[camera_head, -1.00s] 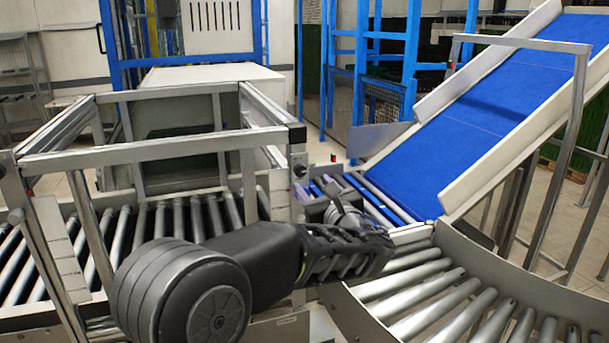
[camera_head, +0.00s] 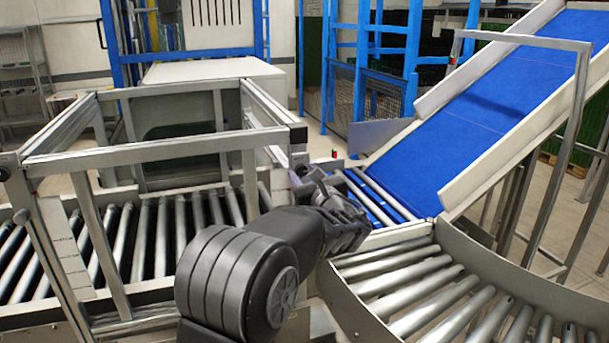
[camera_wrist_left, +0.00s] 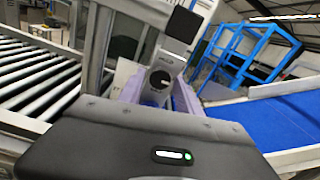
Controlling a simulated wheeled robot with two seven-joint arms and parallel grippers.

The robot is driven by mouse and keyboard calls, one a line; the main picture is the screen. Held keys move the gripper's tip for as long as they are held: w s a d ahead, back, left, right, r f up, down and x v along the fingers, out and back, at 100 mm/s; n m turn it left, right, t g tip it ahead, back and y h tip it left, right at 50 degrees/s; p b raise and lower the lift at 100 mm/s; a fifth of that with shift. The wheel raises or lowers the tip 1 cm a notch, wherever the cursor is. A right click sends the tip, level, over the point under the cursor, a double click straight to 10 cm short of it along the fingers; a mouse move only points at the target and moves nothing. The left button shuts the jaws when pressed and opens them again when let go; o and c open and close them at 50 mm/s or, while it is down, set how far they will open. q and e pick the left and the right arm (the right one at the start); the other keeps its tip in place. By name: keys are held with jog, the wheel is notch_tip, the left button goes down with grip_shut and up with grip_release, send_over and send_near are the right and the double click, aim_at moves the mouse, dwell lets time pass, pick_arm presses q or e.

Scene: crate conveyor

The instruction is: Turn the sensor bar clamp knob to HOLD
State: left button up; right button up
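In the left wrist view a round grey knob (camera_wrist_left: 161,79) with a dark slot-like mark sits on a light metal bracket (camera_wrist_left: 168,61), below a black end cap (camera_wrist_left: 182,25). My left gripper (camera_wrist_left: 159,92) has two pale purple fingers, spread apart, one on each side of the knob as seen from the wrist. I cannot tell whether they touch it. In the head view my left gripper (camera_head: 312,184) is at the right post of the metal frame, below its black corner cap (camera_head: 298,134). My arm and wrist hide the knob there, and its setting cannot be read. My right gripper is not in view.
An aluminium frame (camera_head: 155,161) spans the roller conveyor (camera_head: 160,235) on the left. A curved roller section (camera_head: 410,290) lies at the front right. A blue sloping belt (camera_head: 490,110) with pale side rails rises to the right. A metal guard rail (camera_head: 560,150) stands beside it.

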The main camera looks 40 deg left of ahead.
pick_arm(q)
grip_shut()
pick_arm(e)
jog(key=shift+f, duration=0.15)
pick_arm(q)
jog(key=shift+f+n+b, duration=0.25)
jog(key=shift+n+b, duration=0.25)
jog(key=shift+b, duration=0.5)
jog(key=n+b, duration=0.2)
jog(key=b, duration=0.1)
jog(key=n+b, duration=0.2)
jog(key=b, duration=0.2)
jog(key=n+b, duration=0.2)
jog(key=b, duration=0.2)
jog(key=shift+f, duration=0.25)
jog(key=n+b, duration=0.2)
jog(key=b, duration=0.1)
jog(key=n+b, duration=0.6)
jog(key=b, duration=0.1)
jog(key=shift+w+r, duration=0.1)
jog(key=shift+r, duration=0.2)
jog(key=shift+r+n+b, duration=0.25)
jog(key=shift+n+b, duration=0.9)
jog(key=shift+n, duration=0.35)
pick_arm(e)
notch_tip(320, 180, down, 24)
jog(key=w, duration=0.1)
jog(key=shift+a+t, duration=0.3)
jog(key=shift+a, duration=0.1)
